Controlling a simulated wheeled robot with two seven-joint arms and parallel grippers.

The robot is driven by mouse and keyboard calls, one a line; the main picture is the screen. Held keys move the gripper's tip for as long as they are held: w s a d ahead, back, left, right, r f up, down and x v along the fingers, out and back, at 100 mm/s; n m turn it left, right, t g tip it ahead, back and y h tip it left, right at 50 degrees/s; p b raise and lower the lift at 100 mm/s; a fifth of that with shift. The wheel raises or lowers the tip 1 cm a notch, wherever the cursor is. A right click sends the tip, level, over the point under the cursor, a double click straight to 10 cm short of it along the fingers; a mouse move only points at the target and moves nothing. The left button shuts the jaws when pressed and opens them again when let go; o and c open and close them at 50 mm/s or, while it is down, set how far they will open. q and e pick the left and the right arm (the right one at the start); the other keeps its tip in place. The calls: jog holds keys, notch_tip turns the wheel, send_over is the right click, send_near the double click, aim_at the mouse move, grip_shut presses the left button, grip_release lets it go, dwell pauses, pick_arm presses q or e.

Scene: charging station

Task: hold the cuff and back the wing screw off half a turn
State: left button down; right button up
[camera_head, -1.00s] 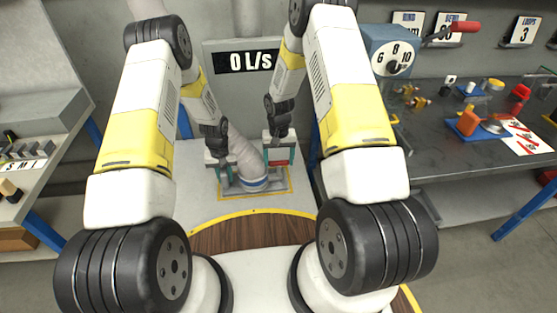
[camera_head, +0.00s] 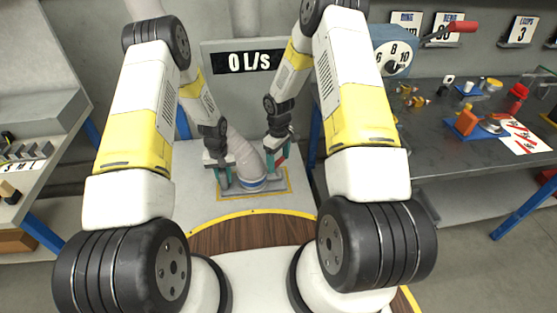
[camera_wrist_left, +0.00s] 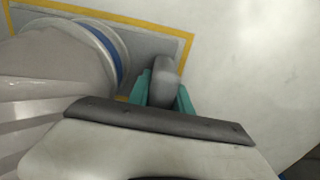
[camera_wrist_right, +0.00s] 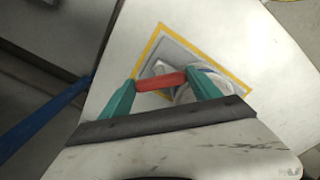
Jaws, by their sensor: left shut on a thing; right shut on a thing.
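The cuff (camera_head: 253,184) is a pale collar with a blue band at the lower end of the ribbed grey hose (camera_head: 240,150), on a grey plate. In the left wrist view the cuff (camera_wrist_left: 108,50) is at upper left. My left gripper (camera_head: 224,180) is shut on a grey lug (camera_wrist_left: 165,82) beside the cuff; the lug's join to the cuff is unclear. My right gripper (camera_head: 274,162) is tilted on the cuff's right side. Its teal fingers are shut on a red bar (camera_wrist_right: 162,82), seemingly the wing screw. The screw's shank is hidden.
A yellow-edged plate (camera_head: 283,186) surrounds the cuff's foot. A dark bench (camera_head: 455,143) with a dial box (camera_head: 391,50) and small parts stands right; another bench (camera_head: 45,170) stands left.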

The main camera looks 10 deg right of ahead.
aim_at(279, 162)
jog(key=shift+n, duration=0.5)
jog(key=o, duration=1.4)
notch_tip(279, 162, up, 12)
